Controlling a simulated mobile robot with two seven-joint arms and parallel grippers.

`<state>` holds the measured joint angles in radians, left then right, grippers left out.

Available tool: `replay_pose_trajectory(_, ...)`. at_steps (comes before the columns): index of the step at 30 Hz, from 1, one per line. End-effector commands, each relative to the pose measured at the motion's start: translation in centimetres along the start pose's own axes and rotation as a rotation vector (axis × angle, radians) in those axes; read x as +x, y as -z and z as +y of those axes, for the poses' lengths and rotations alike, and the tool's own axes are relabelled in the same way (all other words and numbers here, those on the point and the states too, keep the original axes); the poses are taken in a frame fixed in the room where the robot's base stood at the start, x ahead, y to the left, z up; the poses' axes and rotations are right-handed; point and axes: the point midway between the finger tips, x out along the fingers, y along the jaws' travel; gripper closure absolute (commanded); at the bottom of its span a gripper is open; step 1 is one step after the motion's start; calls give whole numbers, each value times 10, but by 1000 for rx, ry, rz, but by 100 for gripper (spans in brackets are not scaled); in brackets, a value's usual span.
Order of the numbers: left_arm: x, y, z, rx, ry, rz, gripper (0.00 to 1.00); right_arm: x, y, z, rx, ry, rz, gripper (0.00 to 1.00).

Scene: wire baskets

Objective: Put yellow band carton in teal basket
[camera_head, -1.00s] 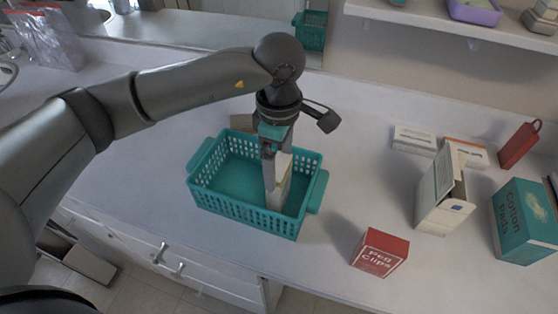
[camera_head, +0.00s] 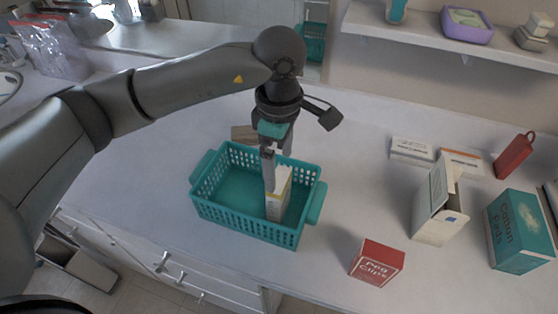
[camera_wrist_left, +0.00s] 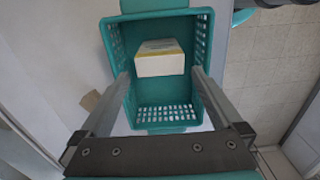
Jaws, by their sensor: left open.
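The teal basket (camera_head: 240,222) stands on the counter in the head view; its wall also shows in the left wrist view (camera_wrist_left: 112,45). The yellow band carton (camera_head: 279,196), white with a yellowish band, stands inside the basket toward its right end. It also shows in the left wrist view (camera_wrist_left: 160,62), between and beyond the fingertips. My left gripper (camera_head: 274,178) is above the basket, pointing down, with its fingers apart and clear of the carton in the wrist view (camera_wrist_left: 165,75). One finger overlaps the carton in the head view. My right gripper is not in view.
A red Peg Clips box (camera_head: 377,263) stands right of the basket. An open white carton (camera_head: 436,212), a teal Cotton Pads box (camera_head: 519,231) and a red box with a loop (camera_head: 513,156) stand farther right. A shelf (camera_head: 450,40) runs above the counter.

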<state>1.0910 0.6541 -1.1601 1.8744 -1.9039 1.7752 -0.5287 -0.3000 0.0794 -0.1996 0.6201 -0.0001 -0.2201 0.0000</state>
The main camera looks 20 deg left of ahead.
Motion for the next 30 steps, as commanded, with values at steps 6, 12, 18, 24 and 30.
replay_pose_trajectory(6, -10, 0, 0, 0, -1, -1, 0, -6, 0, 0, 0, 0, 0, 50)
replay_pose_trajectory(12, -18, 0, 0, 0, -2, 0, 0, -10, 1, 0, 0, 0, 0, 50)
replay_pose_trajectory(18, -22, 0, 0, 0, -1, 0, 0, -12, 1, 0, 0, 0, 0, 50)
replay_pose_trajectory(24, -22, 0, 0, 0, -1, 0, 0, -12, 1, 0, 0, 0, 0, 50)
replay_pose_trajectory(30, -32, 0, 1, 0, -2, 0, 0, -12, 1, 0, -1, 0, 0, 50)
